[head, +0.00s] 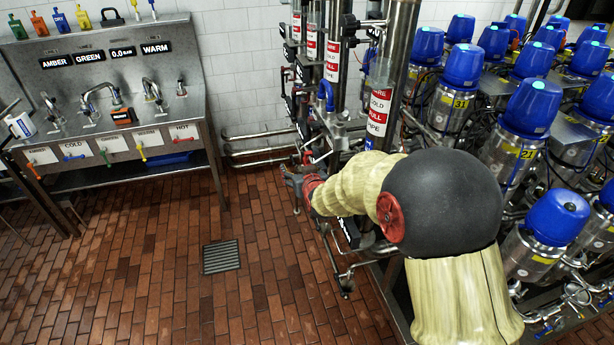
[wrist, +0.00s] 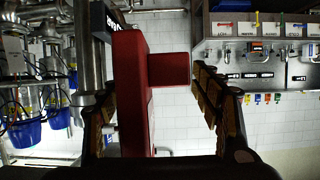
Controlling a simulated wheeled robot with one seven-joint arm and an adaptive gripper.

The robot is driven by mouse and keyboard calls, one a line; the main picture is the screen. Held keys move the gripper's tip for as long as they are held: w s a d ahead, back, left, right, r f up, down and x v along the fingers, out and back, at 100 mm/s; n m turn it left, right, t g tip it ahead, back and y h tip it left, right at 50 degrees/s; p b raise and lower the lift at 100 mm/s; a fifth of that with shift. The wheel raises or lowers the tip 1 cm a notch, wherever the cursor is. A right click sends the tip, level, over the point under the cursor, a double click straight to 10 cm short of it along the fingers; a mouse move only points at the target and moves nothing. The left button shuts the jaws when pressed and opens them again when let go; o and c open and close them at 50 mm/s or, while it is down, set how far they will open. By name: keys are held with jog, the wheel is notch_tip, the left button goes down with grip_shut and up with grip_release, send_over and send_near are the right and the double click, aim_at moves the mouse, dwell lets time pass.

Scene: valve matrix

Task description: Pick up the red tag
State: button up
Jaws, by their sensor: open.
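A red block-like thing, which looks like the red tag (wrist: 132,95), stands close in front of the wrist camera. It has a wide face and a smaller red part (wrist: 170,68) at its right. It lies between the two fingers of my gripper (wrist: 155,88), which are open on either side of it. The right finger is clearly apart from it; I cannot tell whether the left finger touches it. In the head view my gripper (head: 296,176) is small, beside the pipes, and my arm hides much around it. I cannot make out the tag for sure there.
Vertical pipes with red and white labels (head: 380,105) stand close by my arm. Blue-capped valves (head: 463,65) fill the right side. A steel sink panel (head: 95,75) with taps and coloured tags stands at the left. The brick floor (head: 150,270) is clear around a drain grate (head: 221,256).

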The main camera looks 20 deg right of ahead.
jog(key=shift+w, duration=0.2)
jog(key=shift+c, duration=0.8)
jog(key=c, duration=1.1)
jog(key=shift+c, duration=0.7)
